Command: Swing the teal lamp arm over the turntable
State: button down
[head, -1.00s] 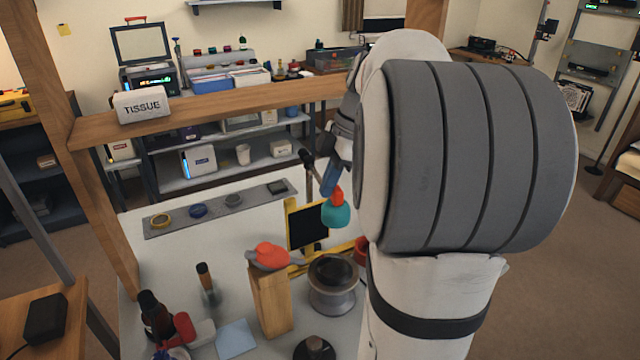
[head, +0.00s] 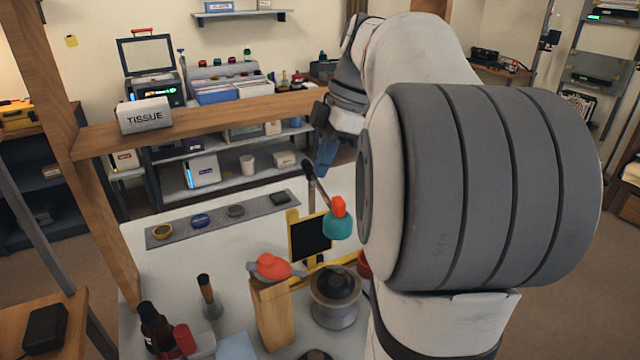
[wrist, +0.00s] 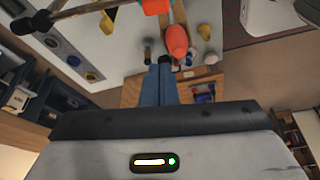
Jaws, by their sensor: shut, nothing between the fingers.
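The teal lamp head (head: 338,226) with an orange top (head: 339,207) hangs at the end of a dark rod arm (head: 318,188) in the head view. The turntable, a grey round stand with a dark top (head: 336,290), is in front of and below the lamp. The lamp does not look centred over it. My gripper (head: 324,160) is shut and empty, with blue fingers just above and left of the lamp in the picture. In the wrist view the shut fingers (wrist: 157,80) point toward the table; a rod and an orange part (wrist: 155,6) cross the top.
A wooden block (head: 272,316) with an orange-topped piece (head: 272,267) stands left of the turntable. A black panel in a yellow frame (head: 309,238) is behind it. A brown bottle (head: 156,328) stands front left. A grey strip (head: 222,217) with small rings lies at the back. My arm hides the right side.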

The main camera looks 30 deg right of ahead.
jog(key=shift+v, duration=1.15)
jog(key=s+a+f+m+h, duration=0.1)
jog(key=s+a+f+m, duration=0.3)
jog(key=f+m, duration=0.1)
jog(key=s+a+f+m+t+h, duration=0.1)
jog(key=s+a+f+m, duration=0.3)
jog(key=f, duration=0.4)
jog(key=s+a+f+m+h, duration=0.1)
jog(key=s+a+f+m, duration=0.3)
jog(key=a+f+m, duration=0.1)
notch_tip(320, 180, down, 2)
jog(key=shift+s+f+m+t+h, duration=0.1)
jog(key=shift+s+m+t+h, duration=0.2)
jog(key=shift+m, duration=0.2)
jog(key=shift+s+a, duration=0.1)
